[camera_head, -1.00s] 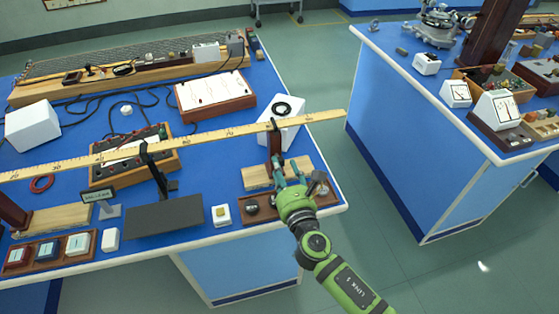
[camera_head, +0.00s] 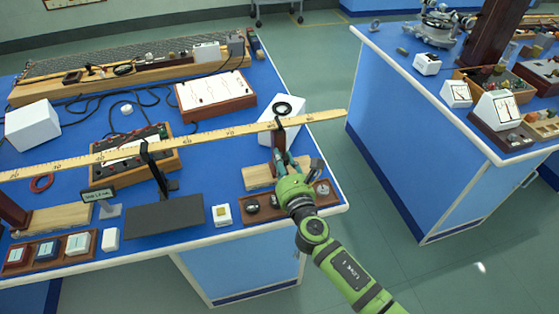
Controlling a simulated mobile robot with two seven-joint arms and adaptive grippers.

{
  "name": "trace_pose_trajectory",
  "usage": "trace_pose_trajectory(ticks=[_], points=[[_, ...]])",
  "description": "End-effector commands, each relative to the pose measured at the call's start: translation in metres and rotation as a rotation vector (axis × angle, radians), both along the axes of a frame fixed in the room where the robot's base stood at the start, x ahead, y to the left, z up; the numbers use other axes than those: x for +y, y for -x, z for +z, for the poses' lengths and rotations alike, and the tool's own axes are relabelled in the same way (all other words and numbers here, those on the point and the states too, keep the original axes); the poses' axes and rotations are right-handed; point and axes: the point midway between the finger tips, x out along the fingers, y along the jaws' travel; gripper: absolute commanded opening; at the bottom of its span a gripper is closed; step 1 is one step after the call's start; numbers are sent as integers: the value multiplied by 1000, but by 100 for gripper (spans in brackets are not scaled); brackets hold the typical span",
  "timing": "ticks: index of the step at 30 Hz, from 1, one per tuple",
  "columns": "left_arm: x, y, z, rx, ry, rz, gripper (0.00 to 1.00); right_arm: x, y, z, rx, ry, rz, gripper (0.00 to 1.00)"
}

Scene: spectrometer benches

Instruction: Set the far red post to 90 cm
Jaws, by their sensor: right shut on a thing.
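The far red post (camera_head: 277,142) is a dark red-brown upright near the right end of the long wooden metre rule (camera_head: 225,133). Its black top clips the rule, a little left of the 90 mark. My right gripper (camera_head: 281,161) is shut on the post below the rule and hides its lower part. A pale wooden base block (camera_head: 258,179) shows around the post's foot. The other red post (camera_head: 13,212) stands at the left picture edge under the rule. My left gripper is not in view.
A dark tray with round pieces (camera_head: 264,204) lies in front of the base block, under my right arm. A white box with a black ring (camera_head: 290,112) stands close behind the post. A black holder (camera_head: 158,170) crosses the rule further left.

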Motion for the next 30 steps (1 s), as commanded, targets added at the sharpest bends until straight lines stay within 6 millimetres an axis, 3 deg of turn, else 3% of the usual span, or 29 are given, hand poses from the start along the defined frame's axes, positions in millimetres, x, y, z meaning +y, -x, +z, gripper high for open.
trace_pose_trajectory(ticks=[1, 3, 9, 21, 22, 23, 30], points=[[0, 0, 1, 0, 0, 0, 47, -18, -6, 2, -9, 16, -14, 0], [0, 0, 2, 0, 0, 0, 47, -37, -11, 2, -9, 18, -15, 0], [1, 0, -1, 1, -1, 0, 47, -76, -22, 3, -11, 16, -13, 0], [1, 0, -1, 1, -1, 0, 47, -89, -26, 4, -11, 16, -19, 0], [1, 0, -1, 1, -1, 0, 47, -89, -26, 5, -11, 16, -20, 32], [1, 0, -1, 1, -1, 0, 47, -89, -26, 5, -11, 16, -20, 44], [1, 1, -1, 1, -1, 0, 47, -90, -25, 1, -5, 14, -21, 47]])
